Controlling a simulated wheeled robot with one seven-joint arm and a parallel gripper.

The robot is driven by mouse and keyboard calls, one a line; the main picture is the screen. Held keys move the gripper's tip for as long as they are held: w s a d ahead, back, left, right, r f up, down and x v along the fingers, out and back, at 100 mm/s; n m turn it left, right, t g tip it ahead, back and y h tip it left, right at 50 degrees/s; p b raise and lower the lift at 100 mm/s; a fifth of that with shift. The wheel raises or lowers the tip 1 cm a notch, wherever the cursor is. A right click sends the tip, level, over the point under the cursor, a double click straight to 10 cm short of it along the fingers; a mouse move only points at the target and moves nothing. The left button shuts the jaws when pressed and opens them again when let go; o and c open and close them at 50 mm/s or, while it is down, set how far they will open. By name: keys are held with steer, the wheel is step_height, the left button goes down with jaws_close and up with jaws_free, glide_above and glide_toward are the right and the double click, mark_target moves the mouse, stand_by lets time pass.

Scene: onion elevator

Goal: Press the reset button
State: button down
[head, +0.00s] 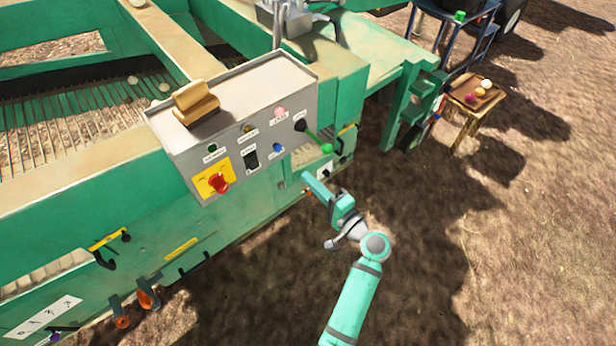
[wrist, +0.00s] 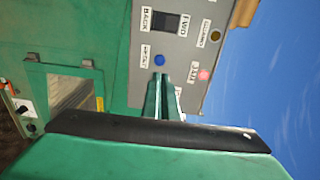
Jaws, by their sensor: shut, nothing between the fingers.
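The blue reset button (head: 278,147) is on the grey control panel (head: 238,110) of the green machine. In the wrist view the blue button (wrist: 160,60) sits beside a RESET label. My gripper (head: 307,178) is shut and empty, below and right of the button in the head view. In the wrist view its fingertips (wrist: 161,77) point at the panel and appear just below the button. The head view shows a gap between fingertips and button.
A black rocker switch (head: 251,159) and a red knob on a yellow plate (head: 218,183) are to the button's left. A pink button (head: 280,112) is above. A green-balled lever (head: 326,149) juts out at the right. Open ground lies in front of the machine.

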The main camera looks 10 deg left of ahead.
mark_target(277, 151)
steer(key=x, duration=1.1)
steer(key=shift+w+a, duration=0.25)
steer(key=shift+a, duration=0.05)
steer(key=shift+x, duration=0.9)
steer(key=shift+w+a+r, duration=0.1)
steer(key=shift+a+r, duration=0.1)
steer(key=shift+a, duration=0.1)
steer(key=shift+d+f, duration=0.1)
steer(key=shift+d, duration=0.05)
steer(key=shift+s, duration=0.3)
steer(key=v, duration=1.5)
steer(key=shift+w+f, duration=0.15)
steer(key=shift+w, duration=0.05)
